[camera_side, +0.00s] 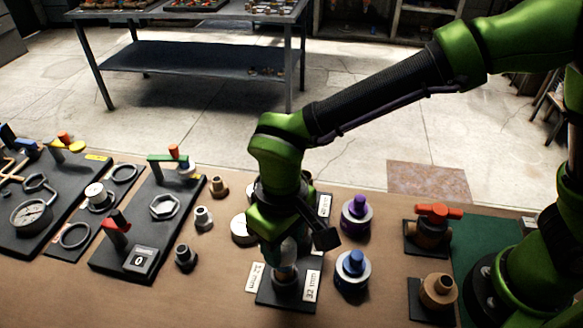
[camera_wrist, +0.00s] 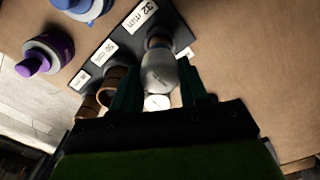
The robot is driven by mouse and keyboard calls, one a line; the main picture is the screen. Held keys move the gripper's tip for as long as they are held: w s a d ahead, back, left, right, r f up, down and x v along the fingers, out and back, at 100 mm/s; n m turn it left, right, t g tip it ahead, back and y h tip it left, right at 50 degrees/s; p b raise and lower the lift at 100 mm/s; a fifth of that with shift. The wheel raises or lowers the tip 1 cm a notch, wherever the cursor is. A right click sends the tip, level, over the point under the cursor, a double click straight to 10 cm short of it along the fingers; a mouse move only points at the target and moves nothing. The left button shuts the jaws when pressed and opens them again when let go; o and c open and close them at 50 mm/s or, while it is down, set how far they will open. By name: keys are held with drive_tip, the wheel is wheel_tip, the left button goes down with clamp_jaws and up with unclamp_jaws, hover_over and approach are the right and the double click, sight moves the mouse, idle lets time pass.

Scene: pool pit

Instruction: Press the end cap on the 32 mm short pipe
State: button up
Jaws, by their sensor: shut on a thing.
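My gripper (camera_side: 286,262) is shut on a pale grey, rounded piece (camera_wrist: 160,72), which looks like the end cap. It also shows, partly covered by my fingers, in the side view (camera_side: 288,250). The 32 mm short pipe (camera_side: 285,282) stands on a dark board (camera_side: 290,301) at the front, directly below the piece. In the wrist view a brownish pipe end (camera_wrist: 158,42) shows just beyond the grey piece, beside the 32 mm label (camera_wrist: 139,16). The two look in line and close together; whether the cap is seated I cannot tell.
Brown pipe stubs (camera_wrist: 115,82) stand farther along the board. Blue-topped (camera_side: 352,270) and purple-topped (camera_side: 356,215) fittings stand close to the right. A red-handled valve (camera_side: 434,225) is farther right. Bare table lies in front.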

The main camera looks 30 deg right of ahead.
idle(0.4)
drive_tip(key=o, duration=1.6)
drive_tip(key=shift+r, duration=3.5)
drive_tip(key=shift+c, duration=0.2)
clamp_jaws()
drive_tip(key=shift+f, duration=0.2)
